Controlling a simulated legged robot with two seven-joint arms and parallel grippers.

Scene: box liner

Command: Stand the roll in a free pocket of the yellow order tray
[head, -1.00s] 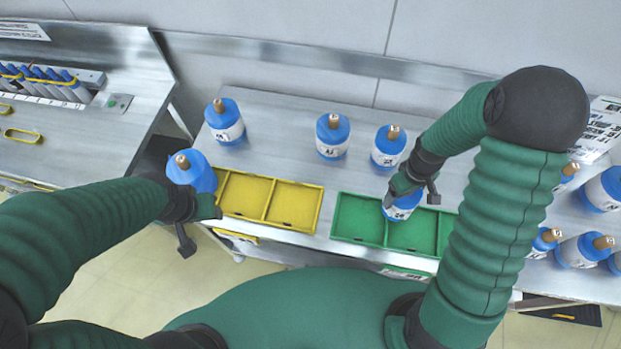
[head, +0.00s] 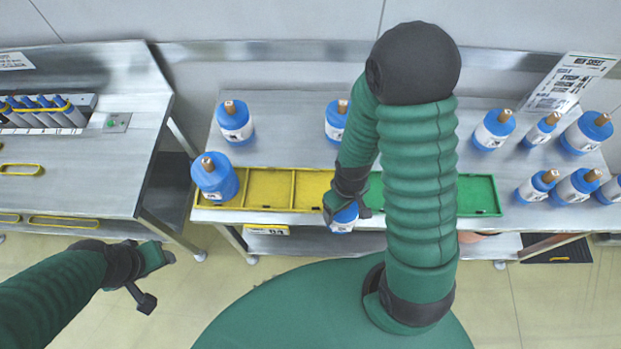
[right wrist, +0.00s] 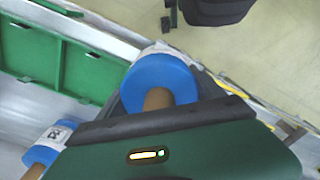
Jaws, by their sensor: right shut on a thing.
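The blue roll (head: 346,215) with a white label is in my right gripper (head: 346,207), at the front edge near the yellow tray's right end. The right wrist view shows its blue top and brown core (right wrist: 160,85) between the fingers. The yellow order tray (head: 252,210) lies along the table's front. Another blue roll (head: 215,180) stands at its left pocket; the middle pocket (head: 268,190) and the visible part of the right pocket (head: 308,190) are empty. My left gripper (head: 153,279) is open and empty, low in front of the tables.
The green tray (head: 478,196) lies right of the yellow one, partly behind my right arm. Rolls stand behind the trays (head: 235,124) and in a group at right (head: 585,134). A sign (head: 570,82) stands at the back right. A gap separates the left table (head: 80,190).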

